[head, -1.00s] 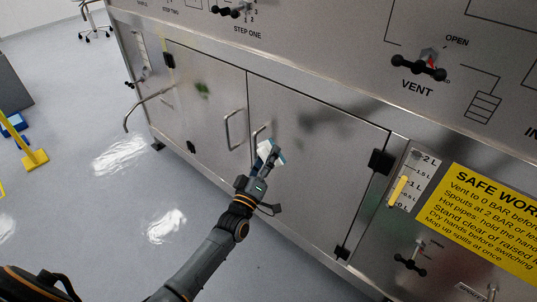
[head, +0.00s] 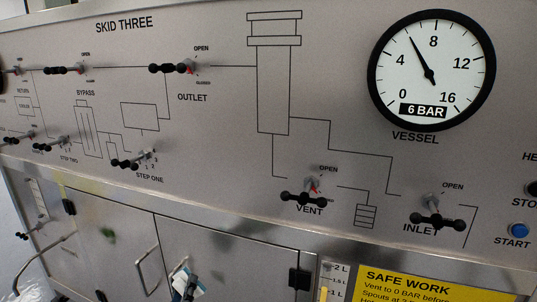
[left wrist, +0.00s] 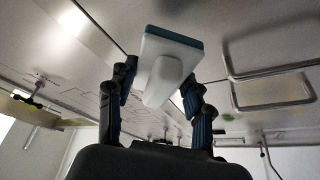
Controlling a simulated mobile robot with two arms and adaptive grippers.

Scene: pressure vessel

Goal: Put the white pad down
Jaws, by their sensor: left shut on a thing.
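The white pad (head: 182,277) has a blue-green layer on one face and shows at the bottom edge of the head view, in front of the cabinet doors. It also shows in the left wrist view (left wrist: 172,46), with a pale grip-like part pointing back between the fingers. My left gripper (left wrist: 160,88) is shut on the pad and holds it up close to the steel front. In the head view my left gripper (head: 190,288) is cut off by the lower edge. My right gripper is not in view.
The steel cabinet doors (head: 235,265) have bar handles (head: 150,270) standing out near the pad. Above them the panel carries black valve handles, including the vent (head: 303,198) and inlet (head: 437,221), and a round gauge (head: 431,72) with its needle near 6.

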